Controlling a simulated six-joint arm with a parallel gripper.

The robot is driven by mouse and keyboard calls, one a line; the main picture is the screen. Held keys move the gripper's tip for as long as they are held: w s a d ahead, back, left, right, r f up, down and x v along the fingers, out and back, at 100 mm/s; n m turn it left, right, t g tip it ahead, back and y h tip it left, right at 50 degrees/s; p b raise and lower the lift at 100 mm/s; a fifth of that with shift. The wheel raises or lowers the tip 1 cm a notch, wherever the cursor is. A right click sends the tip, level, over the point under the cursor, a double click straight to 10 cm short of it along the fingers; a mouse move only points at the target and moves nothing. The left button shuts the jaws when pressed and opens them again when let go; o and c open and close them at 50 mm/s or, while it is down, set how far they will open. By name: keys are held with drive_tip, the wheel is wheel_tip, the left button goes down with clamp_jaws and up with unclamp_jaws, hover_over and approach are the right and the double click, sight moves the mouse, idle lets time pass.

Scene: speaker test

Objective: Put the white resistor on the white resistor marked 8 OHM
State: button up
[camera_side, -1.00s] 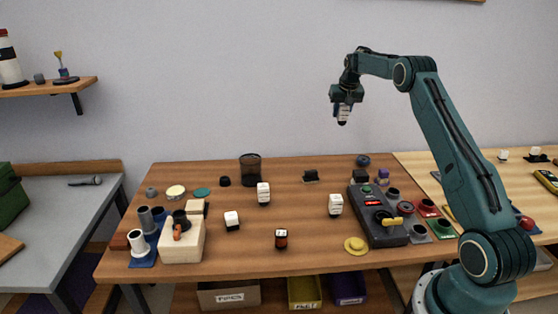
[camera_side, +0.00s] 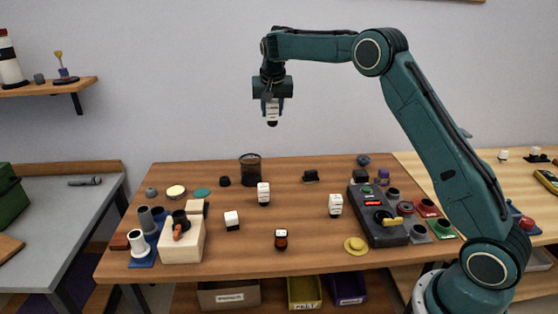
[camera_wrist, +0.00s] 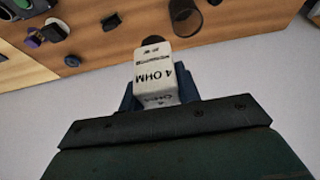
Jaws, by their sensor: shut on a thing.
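My gripper (camera_side: 272,104) is shut on a white resistor (camera_side: 272,112) with a dark lower end, and holds it high above the bench. In the wrist view the held resistor (camera_wrist: 155,72) reads 4 OHM, between the blue fingers. Three other white blocks stand on the bench in the side view: one at the back middle (camera_side: 264,192), one front left of it (camera_side: 232,219), and one to the right (camera_side: 335,204). Their markings are too small to read, so I cannot tell which is 8 OHM. My gripper is above and behind the back middle one, well apart from it.
A dark mesh cup (camera_side: 250,170) stands at the back of the wooden bench (camera_side: 200,262). A wooden block with an orange part (camera_side: 180,240) is at left. A dark control box (camera_side: 378,220) and a yellow disc (camera_side: 356,245) are at right. A small red-brown item (camera_side: 281,239) stands in front.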

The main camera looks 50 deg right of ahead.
drive_tip(key=a+r, duration=0.1)
drive_tip(key=a, duration=0.4)
wheel_tip(320, 180, down, 16)
drive_tip(key=shift+s+r, duration=0.1)
drive_tip(key=shift+r, duration=0.05)
idle(0.4)
drive_tip(key=shift+f, duration=2.1)
drive_tip(key=shift+f, duration=0.15)
drive_tip(key=o, duration=1)
